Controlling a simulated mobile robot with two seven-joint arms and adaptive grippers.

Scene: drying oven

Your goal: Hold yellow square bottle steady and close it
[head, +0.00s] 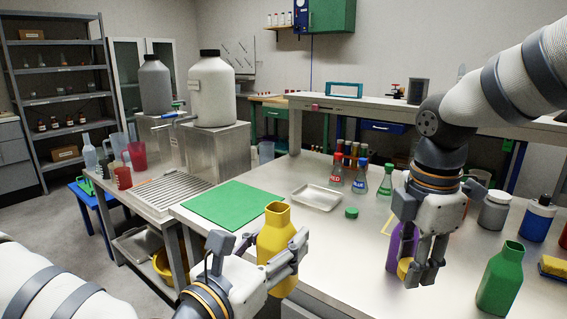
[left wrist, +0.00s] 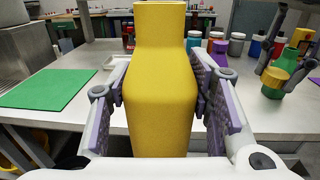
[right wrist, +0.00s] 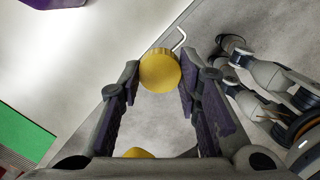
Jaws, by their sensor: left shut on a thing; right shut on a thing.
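The yellow square bottle (head: 275,235) stands upright in my left gripper (head: 283,262), in front of the table edge. Its square mouth is open in the head view. The left wrist view shows the bottle (left wrist: 160,90) between both finger pads, its top cut off. My right gripper (head: 425,268) points down over the right part of the table, shut on a round yellow cap (head: 404,268). The cap (right wrist: 160,70) shows between the fingertips in the right wrist view. The cap is apart from the bottle, to its right.
A purple bottle (head: 393,250) stands close behind my right gripper. A green square bottle (head: 500,278) is to its right. A green cap (head: 351,213), a metal tray (head: 317,198), a green mat (head: 235,205) and several labelled bottles sit farther back.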

